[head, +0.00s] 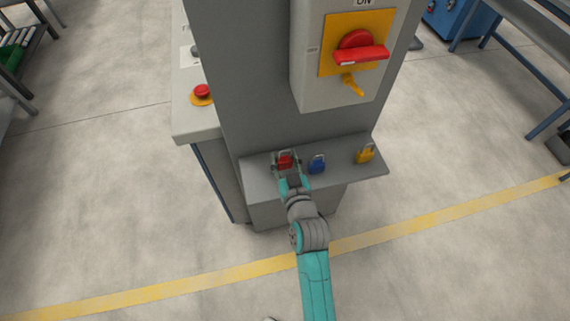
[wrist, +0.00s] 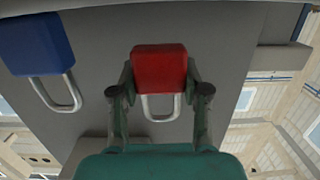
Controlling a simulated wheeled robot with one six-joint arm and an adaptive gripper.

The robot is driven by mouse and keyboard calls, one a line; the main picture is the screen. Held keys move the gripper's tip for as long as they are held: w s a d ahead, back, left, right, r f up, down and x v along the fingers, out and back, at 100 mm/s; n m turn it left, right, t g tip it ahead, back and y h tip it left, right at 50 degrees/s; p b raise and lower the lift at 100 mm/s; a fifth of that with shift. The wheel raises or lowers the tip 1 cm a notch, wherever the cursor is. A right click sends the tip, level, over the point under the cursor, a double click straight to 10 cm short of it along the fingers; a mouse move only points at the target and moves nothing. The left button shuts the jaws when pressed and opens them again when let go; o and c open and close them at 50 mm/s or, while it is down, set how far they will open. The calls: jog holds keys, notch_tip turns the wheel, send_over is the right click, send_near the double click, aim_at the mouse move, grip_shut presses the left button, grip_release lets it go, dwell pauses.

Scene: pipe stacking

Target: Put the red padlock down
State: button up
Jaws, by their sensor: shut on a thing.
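The red padlock (head: 285,160) is at the left part of the grey ledge (head: 262,187), with its shackle up in the head view. My gripper (head: 287,167) is shut on it, with one finger on each side of its body. In the wrist view the red padlock (wrist: 160,70) sits between the two fingers of my gripper (wrist: 160,80), and its shackle hangs towards the palm in that picture. The padlock is at or just above the ledge top; I cannot tell whether it touches.
A blue padlock (head: 317,164) stands close to the right of the red one, and a yellow padlock (head: 364,153) is further right on the ledge. A switch box (head: 311,84) with a red handle (head: 361,54) is above. A red button (head: 202,91) is at the left.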

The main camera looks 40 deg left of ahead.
aim_at(286, 169)
jog(key=shift+f, duration=1.45)
jog(key=shift+f, duration=0.1)
jog(key=o, duration=1.2)
jog(key=v, duration=1.2)
